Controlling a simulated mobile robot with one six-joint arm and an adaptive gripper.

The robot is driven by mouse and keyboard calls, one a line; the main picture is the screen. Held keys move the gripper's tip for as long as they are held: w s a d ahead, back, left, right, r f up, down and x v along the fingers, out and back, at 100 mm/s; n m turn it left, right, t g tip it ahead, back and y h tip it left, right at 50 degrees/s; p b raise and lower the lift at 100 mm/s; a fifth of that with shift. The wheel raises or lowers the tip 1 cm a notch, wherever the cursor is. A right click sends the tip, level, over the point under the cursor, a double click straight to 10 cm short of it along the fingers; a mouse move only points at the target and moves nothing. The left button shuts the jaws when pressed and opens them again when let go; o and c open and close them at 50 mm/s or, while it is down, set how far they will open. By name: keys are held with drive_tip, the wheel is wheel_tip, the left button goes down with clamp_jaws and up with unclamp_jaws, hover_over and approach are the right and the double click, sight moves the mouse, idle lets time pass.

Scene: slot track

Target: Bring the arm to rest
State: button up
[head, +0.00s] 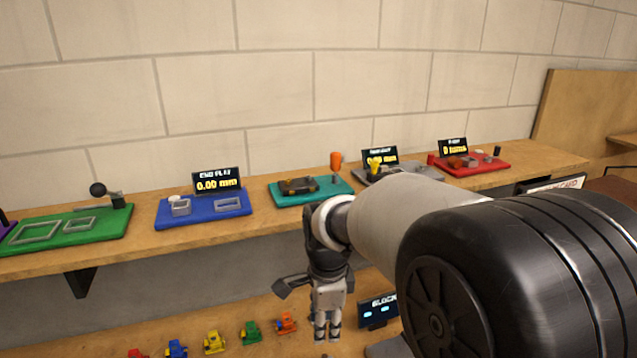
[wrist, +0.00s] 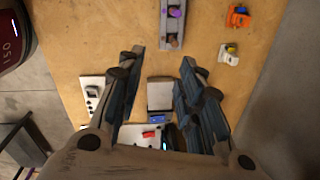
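My arm reaches out from the right of the head view, and my gripper (head: 326,335) hangs from it, pointing down over the lower wooden bench (head: 205,318). In the wrist view my gripper (wrist: 163,54) has its two fingers spread well apart, with nothing between their tips. Below the fingers lie a grey plate (wrist: 160,95) and a small blue display (wrist: 157,118). The gripper appears clear of the bench. My arm hides part of the bench and shelf on the right.
The upper shelf (head: 75,261) carries a green station (head: 110,225), a blue one (head: 170,222), a teal one (head: 335,193) and a red one (head: 490,165). Several small coloured toy vehicles (head: 213,342) line the bench left of my gripper. A dark display (head: 378,311) stands just right of it.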

drive_tip(key=s+d+r+n+t, duration=0.2)
drive_tip(key=s+d+r+n, duration=0.65)
drive_tip(key=s, duration=0.35)
drive_tip(key=s+d+n+t, duration=0.1)
drive_tip(key=s+d+n, duration=0.3)
drive_tip(key=s+n, duration=0.4)
drive_tip(key=s, duration=0.4)
drive_tip(key=shift+d+t, duration=0.3)
drive_tip(key=shift+r, duration=0.1)
